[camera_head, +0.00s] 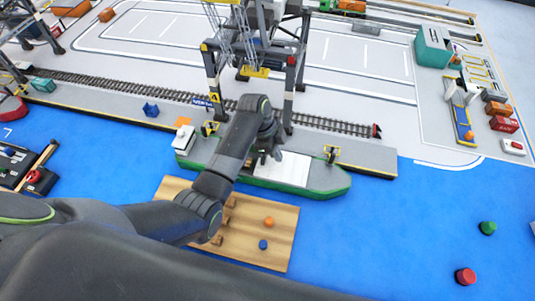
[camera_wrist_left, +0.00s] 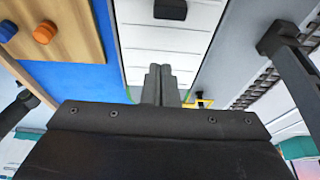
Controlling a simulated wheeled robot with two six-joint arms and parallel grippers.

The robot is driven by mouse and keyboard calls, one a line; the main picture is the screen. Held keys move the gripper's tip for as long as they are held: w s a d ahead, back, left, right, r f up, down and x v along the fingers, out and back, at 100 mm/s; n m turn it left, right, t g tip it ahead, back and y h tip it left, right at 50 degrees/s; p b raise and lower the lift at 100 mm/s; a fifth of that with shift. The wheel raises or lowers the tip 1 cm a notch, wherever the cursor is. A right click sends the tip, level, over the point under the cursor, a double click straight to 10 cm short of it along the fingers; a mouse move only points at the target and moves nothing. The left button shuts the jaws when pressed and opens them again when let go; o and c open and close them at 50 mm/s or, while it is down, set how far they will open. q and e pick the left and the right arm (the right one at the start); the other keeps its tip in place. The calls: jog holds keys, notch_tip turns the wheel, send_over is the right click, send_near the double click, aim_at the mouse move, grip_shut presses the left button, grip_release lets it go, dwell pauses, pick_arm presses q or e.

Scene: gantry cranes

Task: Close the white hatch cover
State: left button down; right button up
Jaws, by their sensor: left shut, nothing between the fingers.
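The white hatch cover (camera_head: 284,168) lies on the deck of a green ship (camera_head: 325,188) at the quay. Part of the cover is hidden behind my left arm, so I cannot tell how far it is closed. My left gripper (camera_head: 267,153) is over the left part of the ship, next to the cover. In the left wrist view, its fingers (camera_wrist_left: 161,84) are shut and empty, pointing at a white ribbed surface (camera_wrist_left: 165,48) that looks like the cover. A dark block (camera_wrist_left: 170,9) sits on that surface, ahead of the fingertips. My right gripper is not in view.
A wooden board (camera_head: 280,240) with an orange piece (camera_head: 268,222) and a blue piece (camera_head: 263,244) lies in front of the ship. A crane leg (camera_head: 289,100) stands behind my left gripper. The blue area (camera_head: 400,230) to the right is mostly clear.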

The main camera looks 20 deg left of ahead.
aim_at(272, 164)
pick_arm(q)
jog(key=x, duration=0.3)
jog(key=shift+w+f, duration=0.1)
jog(key=a+p, duration=0.2)
jog(key=a, duration=0.1)
jog(key=shift+a, duration=0.6)
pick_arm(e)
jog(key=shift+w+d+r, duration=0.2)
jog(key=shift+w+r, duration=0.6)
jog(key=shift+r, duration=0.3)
